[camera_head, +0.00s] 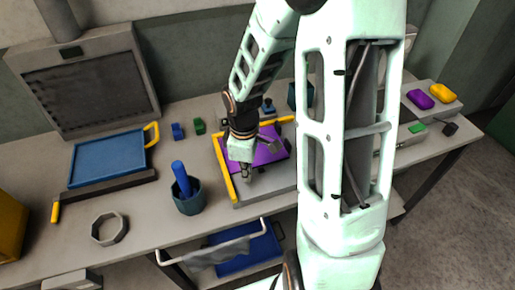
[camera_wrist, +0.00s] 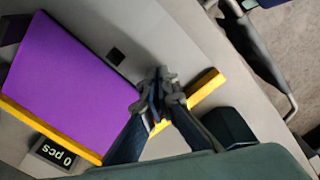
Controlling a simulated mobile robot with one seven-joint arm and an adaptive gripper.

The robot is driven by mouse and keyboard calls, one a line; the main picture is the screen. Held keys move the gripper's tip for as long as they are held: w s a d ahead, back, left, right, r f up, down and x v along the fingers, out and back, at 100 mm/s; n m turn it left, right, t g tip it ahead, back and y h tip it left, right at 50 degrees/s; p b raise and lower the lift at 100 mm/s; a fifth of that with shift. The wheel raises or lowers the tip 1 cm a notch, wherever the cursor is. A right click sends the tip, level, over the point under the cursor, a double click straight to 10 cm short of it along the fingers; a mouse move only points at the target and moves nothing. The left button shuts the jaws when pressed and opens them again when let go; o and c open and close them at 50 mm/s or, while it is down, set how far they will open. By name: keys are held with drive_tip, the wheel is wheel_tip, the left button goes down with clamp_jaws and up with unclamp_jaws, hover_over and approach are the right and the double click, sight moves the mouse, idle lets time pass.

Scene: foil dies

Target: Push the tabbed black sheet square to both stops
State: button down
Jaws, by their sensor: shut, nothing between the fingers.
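The sheet shows purple, not black, in the head view (camera_head: 268,150) and the wrist view (camera_wrist: 72,80). It lies on a grey plate (camera_head: 262,187). A dark piece at its far end in the wrist view (camera_wrist: 12,28) may be its tab. One yellow stop runs along the back (camera_wrist: 50,131), with the sheet's edge close along it; contact is unclear. The other yellow stop is on the left (camera_head: 224,172). The gap there is partly hidden by my gripper. My gripper (camera_wrist: 160,92) is shut and empty, just beside the sheet's near left corner.
A dark teal cup (camera_head: 188,203) with a blue rod stands left of the plate. A "0 pcs" display (camera_wrist: 54,153) sits behind the back stop. A blue tray (camera_head: 108,157) and a grey ring nut (camera_head: 122,231) lie farther left.

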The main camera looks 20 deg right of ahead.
drive_tip(key=shift+f+b, duration=0.5)
drive_tip(key=shift+f, duration=0.15)
drive_tip(key=shift+w+r, duration=0.1)
drive_tip(key=shift+w, duration=0.05)
idle(0.5)
drive_tip(key=shift+w, duration=1.1)
drive_tip(key=shift+s, duration=0.15)
drive_tip(key=shift+s+p, duration=0.3)
drive_tip(key=shift+s, duration=0.15)
wheel_tip(320, 180, up, 8)
drive_tip(key=p, duration=0.7)
drive_tip(key=shift+d, duration=0.1)
